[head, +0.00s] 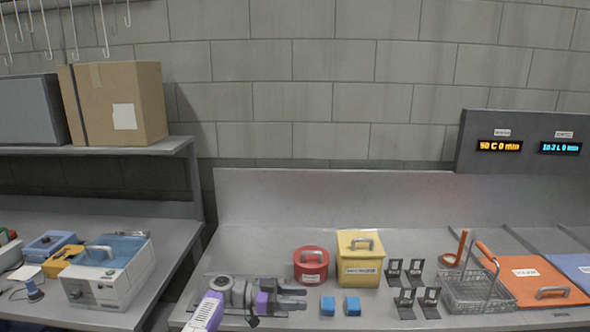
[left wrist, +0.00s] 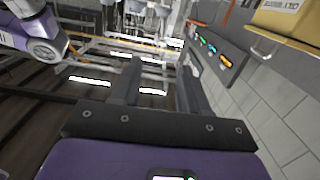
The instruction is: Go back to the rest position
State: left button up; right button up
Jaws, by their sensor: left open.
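My left gripper (head: 297,296) is in the lower middle of the head view, above the front of the steel counter (head: 335,238). Its fingers are apart and nothing is between them. In the left wrist view its two dark fingers (left wrist: 157,80) are also spread with empty space between. My right gripper does not show in either view.
A red pot (head: 311,265) and a yellow box (head: 360,258) stand behind the blocks. Black stands (head: 412,285), a wire basket (head: 476,290) and an orange lid (head: 535,280) are on the right. A white device (head: 108,270) is on the left bench.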

pick_arm(q)
jog(key=s+d+f+n+y+b, duration=0.1)
jog(key=d+f+n+y, duration=0.2)
jog(key=f, duration=0.6)
jog(key=s+d+f+n+y+b, duration=0.15)
jog(key=f+n, duration=0.25)
jog(key=f, duration=0.5)
jog(key=s+a+f+n+t+y+b, duration=0.1)
jog(key=s+f+n+y, duration=0.1)
jog(key=s+f, duration=0.3)
jog(key=s+f+n+y+b, duration=0.1)
jog(key=s+f+n, duration=0.15)
jog(key=f, duration=0.55)
jog(key=s+a+f+n+y+b, duration=0.1)
jog(key=s+a+f+n, duration=0.2)
jog(key=s, duration=0.6)
jog(key=s+a+f+n+y+b, duration=0.1)
jog(key=s+a+f+n+y, duration=0.1)
jog(key=s+a+f, duration=0.3)
jog(key=s+a+f+n+y+b, duration=0.1)
jog(key=s+a+f+n, duration=0.3)
jog(key=s, duration=0.9)
jog(key=shift+a+f+y, duration=0.25)
jog(key=shift+a+y, duration=0.5)
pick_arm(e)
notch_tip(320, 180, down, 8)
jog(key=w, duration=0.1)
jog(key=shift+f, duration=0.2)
